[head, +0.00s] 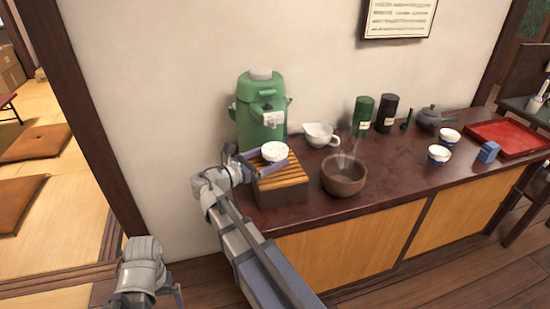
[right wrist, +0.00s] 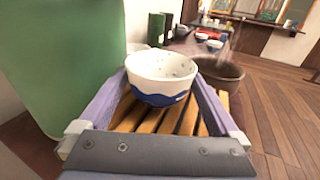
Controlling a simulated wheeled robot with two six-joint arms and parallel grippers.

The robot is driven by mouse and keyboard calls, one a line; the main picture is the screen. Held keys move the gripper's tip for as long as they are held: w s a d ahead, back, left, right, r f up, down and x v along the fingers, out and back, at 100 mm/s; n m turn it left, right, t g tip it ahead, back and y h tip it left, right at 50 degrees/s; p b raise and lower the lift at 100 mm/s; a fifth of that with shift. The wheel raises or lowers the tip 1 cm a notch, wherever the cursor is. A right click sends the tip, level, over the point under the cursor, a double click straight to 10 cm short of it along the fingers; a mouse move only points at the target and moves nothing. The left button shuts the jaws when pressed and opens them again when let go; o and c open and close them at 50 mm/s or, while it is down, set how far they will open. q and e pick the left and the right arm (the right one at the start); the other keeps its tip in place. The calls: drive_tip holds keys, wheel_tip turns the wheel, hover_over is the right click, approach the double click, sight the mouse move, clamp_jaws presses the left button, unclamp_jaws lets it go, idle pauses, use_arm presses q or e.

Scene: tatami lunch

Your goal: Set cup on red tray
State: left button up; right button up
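The cup (head: 274,151), white with a blue wave band, sits upright on the slatted wooden stand (head: 282,185) below the green dispenser. It fills the middle of the right wrist view (right wrist: 161,78). My right gripper (head: 266,161) has its purple fingers apart, one on each side of the cup; contact cannot be made out. The red tray (head: 508,138) lies at the far right end of the counter, with a clear surface. My left arm's end (head: 140,275) is low at the left, its fingers hardly visible.
The green dispenser (head: 262,112) stands close behind the cup. A steaming brown bowl (head: 344,178) is just right of the stand.

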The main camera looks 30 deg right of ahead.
drive_tip(key=c, duration=1)
drive_tip(key=shift+r, duration=0.2)
